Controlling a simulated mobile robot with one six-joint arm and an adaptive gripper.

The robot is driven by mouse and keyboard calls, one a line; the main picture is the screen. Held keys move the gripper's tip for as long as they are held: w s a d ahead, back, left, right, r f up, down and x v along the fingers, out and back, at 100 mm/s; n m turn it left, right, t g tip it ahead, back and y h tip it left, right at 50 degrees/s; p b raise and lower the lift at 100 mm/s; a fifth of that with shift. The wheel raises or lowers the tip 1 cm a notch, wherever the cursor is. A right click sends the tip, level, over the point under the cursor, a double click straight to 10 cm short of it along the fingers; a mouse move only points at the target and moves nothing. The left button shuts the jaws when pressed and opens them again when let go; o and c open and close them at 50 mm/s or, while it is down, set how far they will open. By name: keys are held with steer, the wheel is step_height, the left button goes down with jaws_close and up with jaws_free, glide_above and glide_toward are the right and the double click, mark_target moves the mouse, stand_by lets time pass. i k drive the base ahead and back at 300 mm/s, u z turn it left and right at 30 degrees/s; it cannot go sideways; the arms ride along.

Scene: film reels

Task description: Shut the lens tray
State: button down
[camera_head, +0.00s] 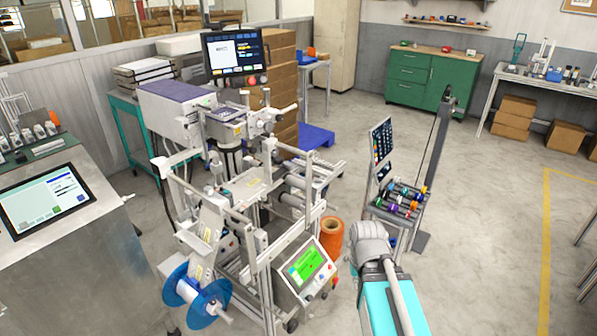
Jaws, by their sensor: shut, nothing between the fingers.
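A film-handling machine (250,190) with rollers and a metal frame stands in the middle of the head view. A blue reel (190,292) hangs at its lower front left. A box with a purple top (178,90) sits at its upper left, beside a smaller purple-topped part (226,113). I cannot tell which part is the lens tray, or whether it is open. My arm, teal and grey, reaches up from the bottom edge to the right of the machine. My gripper does not show.
An orange spool (331,238) stands on the floor between the machine and my arm. A small rack (395,205) with coloured items stands beyond my arm. A touchscreen console (45,200) is at the left. Open floor lies to the right, near the yellow line (545,260).

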mark_target(286, 164)
steer(key=k, duration=0.65)
steer(key=z, duration=0.35)
steer(key=i, duration=1.5)
steer(key=u, duration=0.35)
